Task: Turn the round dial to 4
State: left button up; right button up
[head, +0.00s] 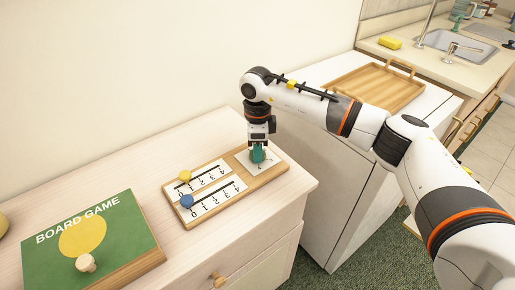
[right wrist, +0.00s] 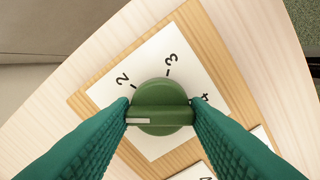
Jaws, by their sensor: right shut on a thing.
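The round dial (right wrist: 160,92) is green with a raised grip bar and sits on a white plate (right wrist: 178,60). The numbers 2, 3 and a partly covered 4 show around it in the right wrist view. The bar lies level in that view, with its white mark at the left end, away from the 4. My right gripper (head: 258,155) comes down from above and is shut on the dial, with one green finger at each end of the bar. The fingers hide part of the scale. In the head view they mostly cover the dial. My left gripper is out of view.
The dial is on a wooden board (head: 271,178) with a yellow slider (head: 185,176) and a blue slider (head: 187,201). A green board game box (head: 120,222) lies at left on the cabinet top. A wooden tray (head: 345,82) rests on the white unit behind my right arm.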

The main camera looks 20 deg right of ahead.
jog(key=m, duration=0.4)
jog(key=shift+m, duration=0.4)
jog(key=m, duration=1.3)
jog(key=shift+m, duration=0.3)
jog(key=m, duration=0.3)
jog(key=shift+r+m+p, duration=0.1)
jog(key=shift+m+p, duration=0.2)
jog(key=shift+p, duration=0.1)
jog(key=m+p, duration=0.1)
jog(key=m, duration=0.3)
jog(key=m+p, duration=0.1)
jog(key=m, duration=0.4)
jog(key=shift+m+p, duration=0.85)
jog(key=shift+m, duration=0.95)
